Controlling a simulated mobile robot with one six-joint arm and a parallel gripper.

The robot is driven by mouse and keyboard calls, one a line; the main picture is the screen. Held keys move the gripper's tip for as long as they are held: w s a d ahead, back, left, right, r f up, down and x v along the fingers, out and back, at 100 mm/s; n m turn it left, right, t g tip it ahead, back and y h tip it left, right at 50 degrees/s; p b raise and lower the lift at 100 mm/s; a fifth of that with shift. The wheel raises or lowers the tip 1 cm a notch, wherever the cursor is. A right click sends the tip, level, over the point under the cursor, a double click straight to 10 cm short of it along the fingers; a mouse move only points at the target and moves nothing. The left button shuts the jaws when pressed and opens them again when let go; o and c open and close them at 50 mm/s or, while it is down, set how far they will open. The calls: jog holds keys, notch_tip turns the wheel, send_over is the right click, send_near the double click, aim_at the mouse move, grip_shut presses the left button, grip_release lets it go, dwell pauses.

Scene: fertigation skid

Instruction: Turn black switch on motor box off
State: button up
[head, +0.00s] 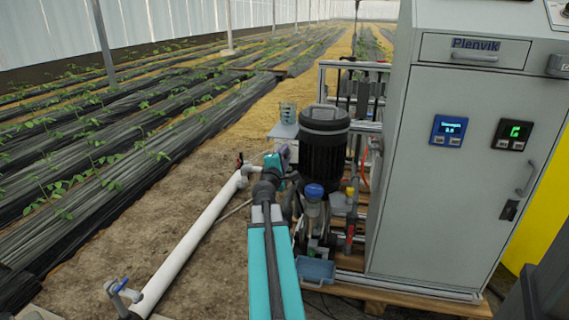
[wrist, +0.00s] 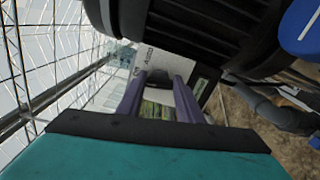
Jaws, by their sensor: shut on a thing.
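In the wrist view the two purple fingers of my gripper (wrist: 158,90) reach forward to a pale grey box (wrist: 125,82) with small dark markings. A black switch (wrist: 160,77) shows between the fingertips, and the fingers are shut on it. Its exact angle is hard to read, since the fingers cover its sides. In the head view my teal wrist is beside the black motor (head: 325,150), on its left.
The motor's ribbed black body (wrist: 205,25) is close above my gripper in the wrist view. A white pipe (head: 195,235) with valves runs along the ground at left. A grey cabinet (head: 445,190) with lit displays stands at right. Bare soil lies open left of the pipe.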

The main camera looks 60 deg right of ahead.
jog(key=shift+a+f+m+b, duration=0.1)
jog(key=shift+f+m+b, duration=0.15)
jog(key=shift+m+b, duration=0.55)
jog(key=shift+r+m, duration=0.1)
jog(key=shift+m, duration=0.2)
jog(key=o, duration=1.1)
